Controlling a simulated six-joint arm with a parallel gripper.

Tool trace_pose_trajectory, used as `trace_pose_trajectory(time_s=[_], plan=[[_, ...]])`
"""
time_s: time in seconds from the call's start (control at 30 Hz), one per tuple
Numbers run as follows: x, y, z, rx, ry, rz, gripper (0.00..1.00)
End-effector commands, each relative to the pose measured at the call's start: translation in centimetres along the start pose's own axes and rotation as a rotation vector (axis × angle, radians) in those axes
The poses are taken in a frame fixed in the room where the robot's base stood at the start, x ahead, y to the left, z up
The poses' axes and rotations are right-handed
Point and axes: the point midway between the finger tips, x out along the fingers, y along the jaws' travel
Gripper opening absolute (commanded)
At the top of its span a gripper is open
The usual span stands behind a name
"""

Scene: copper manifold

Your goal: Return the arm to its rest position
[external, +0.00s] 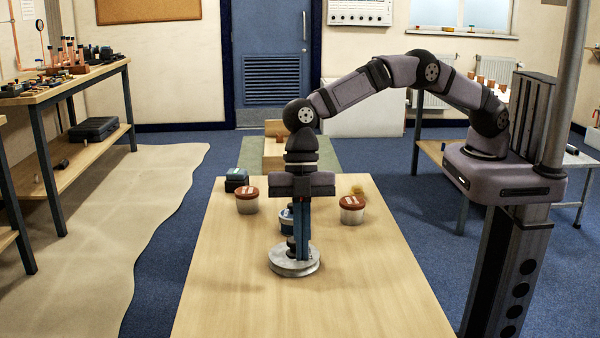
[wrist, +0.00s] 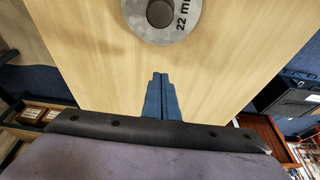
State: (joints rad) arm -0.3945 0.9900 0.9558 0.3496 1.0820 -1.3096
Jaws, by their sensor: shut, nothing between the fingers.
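My gripper (external: 304,257) points straight down over the wooden table (external: 222,305), its blue fingers together and empty. In the wrist view the closed fingers (wrist: 160,78) have bare wood around them. A round grey disc (external: 293,267) with a dark knob lies at the fingers' lower end in the external view. In the wrist view the disc (wrist: 185,32), marked "22 mm", lies beyond the fingertips with a gap in the picture. The height of the fingertips above the table cannot be told.
Two white tubs with reddish lids stand left (external: 247,203) and right (external: 352,212) of the gripper. A blue-and-white tub (external: 286,222) is partly hidden behind the fingers. A dark box (external: 236,180) and a yellowish item (external: 357,190) stand farther back. The table's front is clear.

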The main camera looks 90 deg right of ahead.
Motion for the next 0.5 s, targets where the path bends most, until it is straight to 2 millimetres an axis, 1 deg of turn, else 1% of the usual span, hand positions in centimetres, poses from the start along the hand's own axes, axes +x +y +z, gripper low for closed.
trace_pose_trajectory(time_s=[0.1,0.23,0.33,0.5], plan=[[-1.9,0.1,0.0,-0.001,0.001,0.003,0.00],[-3.5,0.1,0.0,0.000,0.001,0.002,0.00],[-4.2,0.0,0.0,0.000,0.000,0.000,0.00],[-4.8,0.0,0.0,0.000,0.000,0.000,0.00]])
